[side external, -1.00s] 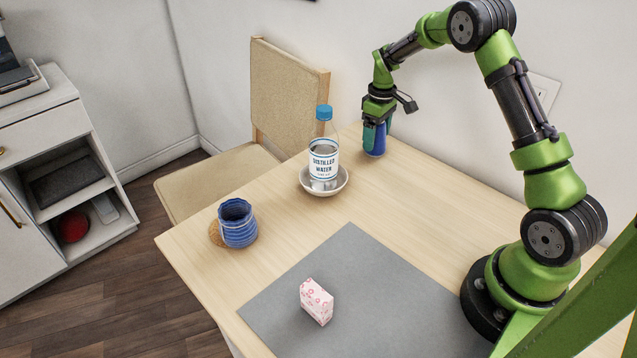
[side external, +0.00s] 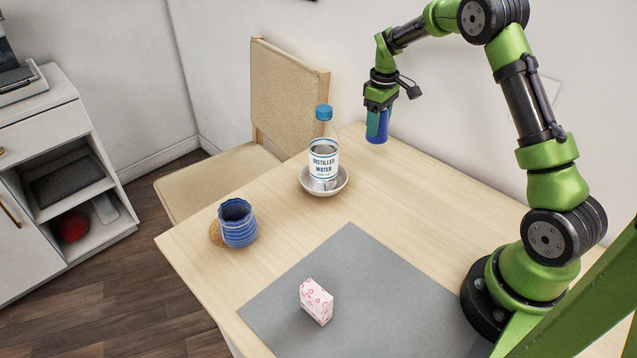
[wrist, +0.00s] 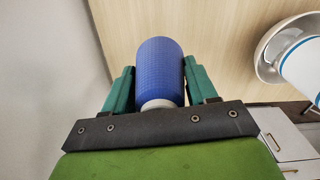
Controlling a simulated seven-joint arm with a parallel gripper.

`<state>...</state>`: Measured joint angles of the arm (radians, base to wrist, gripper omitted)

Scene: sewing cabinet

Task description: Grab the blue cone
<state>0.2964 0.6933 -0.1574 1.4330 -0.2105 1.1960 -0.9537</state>
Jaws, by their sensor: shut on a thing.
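The blue cone (side external: 378,128) is a dark blue, tapered thread cone held between the fingers of my gripper (side external: 377,112) above the back of the table. In the wrist view the blue cone (wrist: 160,70) sits upright between the two teal fingers of my gripper (wrist: 161,88), with its pale end towards the palm. The fingers touch it on both sides. In the side view the fingers hide part of the cone.
A distilled water bottle (side external: 323,160) stands in a white bowl (side external: 343,184) left of my gripper. A pink patterned box (side external: 317,302) lies on the grey mat (side external: 365,290). A chair (side external: 285,95) stands behind.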

